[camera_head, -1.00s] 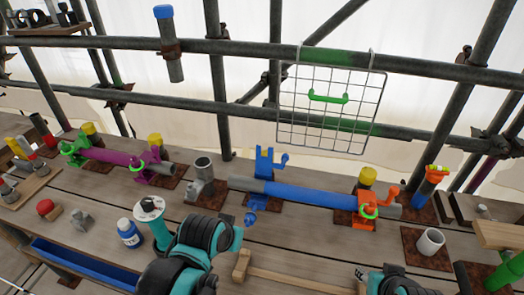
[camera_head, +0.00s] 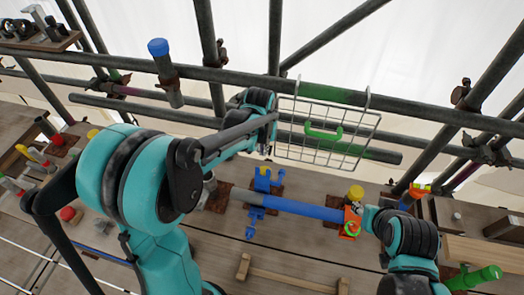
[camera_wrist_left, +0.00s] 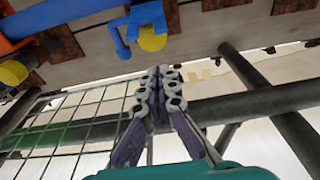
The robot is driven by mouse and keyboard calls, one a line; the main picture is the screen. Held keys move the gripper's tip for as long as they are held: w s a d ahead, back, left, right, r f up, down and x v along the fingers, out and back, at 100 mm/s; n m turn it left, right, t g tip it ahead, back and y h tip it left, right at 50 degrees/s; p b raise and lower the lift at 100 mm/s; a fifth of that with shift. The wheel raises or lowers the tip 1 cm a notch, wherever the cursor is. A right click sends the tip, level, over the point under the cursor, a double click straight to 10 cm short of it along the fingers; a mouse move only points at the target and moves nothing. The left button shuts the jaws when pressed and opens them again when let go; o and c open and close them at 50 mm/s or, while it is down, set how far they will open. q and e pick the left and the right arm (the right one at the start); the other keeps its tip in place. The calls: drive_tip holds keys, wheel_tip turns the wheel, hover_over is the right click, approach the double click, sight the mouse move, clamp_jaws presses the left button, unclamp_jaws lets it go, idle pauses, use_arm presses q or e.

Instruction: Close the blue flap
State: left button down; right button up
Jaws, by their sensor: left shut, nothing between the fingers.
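The blue clamp with its blue flap (camera_head: 263,180) is at the middle of the bench in the head view, by the left end of the blue tube (camera_head: 300,208). The flap appears to stand upright, open. In the left wrist view the blue clamp (camera_wrist_left: 128,32) is at the top, with a yellow cap beside it. My left gripper (camera_head: 266,150) is shut and empty, above and behind the clamp, apart from it; its closed fingers show in the wrist view (camera_wrist_left: 160,85). My right gripper (camera_head: 369,215) is beside the orange clamp (camera_head: 351,220); its fingers are hidden.
A wire basket (camera_head: 325,128) with a green handle hangs from the scaffold rail (camera_head: 420,103) right of my left gripper. Scaffold tubes cross behind the bench. A wooden bar (camera_head: 290,276) lies in front. A blue-capped tube (camera_head: 165,75) is at the upper left.

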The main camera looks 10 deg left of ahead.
use_arm(q)
wheel_tip(320, 180, down, 9)
drive_tip(key=w+b, duration=0.1)
drive_tip(key=w, duration=0.1)
drive_tip(key=s, duration=0.4)
drive_tip(key=shift+s+r, duration=0.3)
drive_tip(key=shift+r, duration=0.1)
drive_tip(key=shift+w, duration=0.1)
drive_tip(key=shift+f, duration=0.1)
